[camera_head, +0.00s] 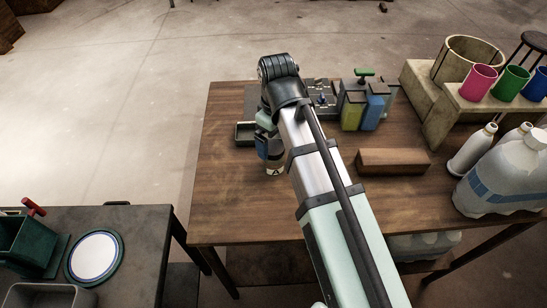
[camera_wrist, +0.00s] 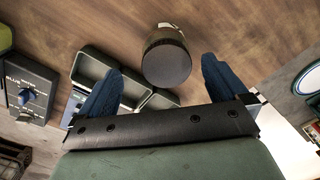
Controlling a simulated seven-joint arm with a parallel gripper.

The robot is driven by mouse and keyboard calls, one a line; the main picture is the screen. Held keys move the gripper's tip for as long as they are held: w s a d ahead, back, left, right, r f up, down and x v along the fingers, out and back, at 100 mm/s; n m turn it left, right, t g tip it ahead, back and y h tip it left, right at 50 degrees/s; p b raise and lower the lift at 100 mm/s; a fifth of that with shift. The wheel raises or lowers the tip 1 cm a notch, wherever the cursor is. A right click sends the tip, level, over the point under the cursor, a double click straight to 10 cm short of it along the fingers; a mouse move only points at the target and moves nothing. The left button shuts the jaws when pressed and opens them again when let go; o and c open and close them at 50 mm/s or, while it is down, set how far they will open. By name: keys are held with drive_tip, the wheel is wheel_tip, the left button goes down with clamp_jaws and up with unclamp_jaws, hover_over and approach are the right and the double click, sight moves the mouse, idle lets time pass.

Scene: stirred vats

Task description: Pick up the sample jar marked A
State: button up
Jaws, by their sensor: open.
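The sample jar marked A (camera_head: 275,169) stands on the wooden table in the head view, just below my gripper (camera_head: 270,148). Its pale band with the letter A shows, while its upper part is hidden by the gripper. In the wrist view, the jar's round dark lid (camera_wrist: 167,64) lies between and slightly beyond the two blue fingers of my gripper (camera_wrist: 160,70). The fingers are spread apart, with a visible gap on both sides of the lid. The gripper is open and holds nothing.
A small dark tray (camera_head: 244,133) sits left of the gripper; trays (camera_wrist: 93,65) also show beside the left finger. A lever panel (camera_wrist: 30,87) is farther left. A wooden block (camera_head: 393,161), yellow and blue containers and large bottles (camera_head: 505,175) stand to the right. The table's front left is bare.

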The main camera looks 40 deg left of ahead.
sight(274, 147)
drive_tip(key=shift+s+f, duration=0.2)
drive_tip(key=shift+f, duration=1.1)
drive_tip(key=shift+s+f, duration=0.2)
drive_tip(key=shift+f, duration=1.1)
drive_tip(key=shift+c, duration=0.4)
drive_tip(key=c, duration=1.1)
